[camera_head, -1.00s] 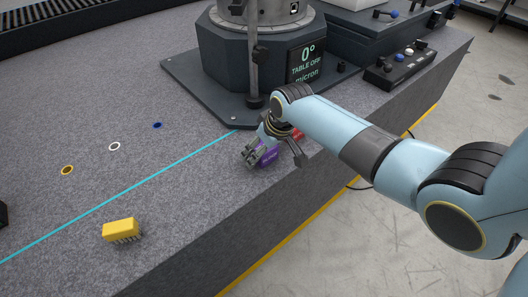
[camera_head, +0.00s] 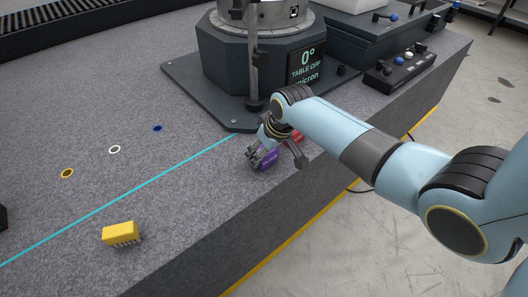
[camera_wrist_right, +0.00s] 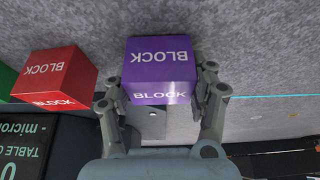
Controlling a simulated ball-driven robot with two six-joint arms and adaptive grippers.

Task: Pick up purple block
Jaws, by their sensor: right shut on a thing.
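The purple block (camera_head: 265,160) is near the right edge of the granite bed in the head view, partly covered by my right gripper (camera_head: 258,154). In the right wrist view the purple block (camera_wrist_right: 160,68) sits between the two fingers of my right gripper (camera_wrist_right: 158,92), which are closed on its sides. The word BLOCK shows on two of its faces. I cannot tell for sure whether it is clear of the surface. My left gripper is not in view.
A red block (camera_wrist_right: 57,74) stands beside the purple one, with a green block (camera_wrist_right: 6,80) beyond it. A yellow brush-like block (camera_head: 120,232) lies at the near left. The dark turntable base (camera_head: 240,75) stands behind.

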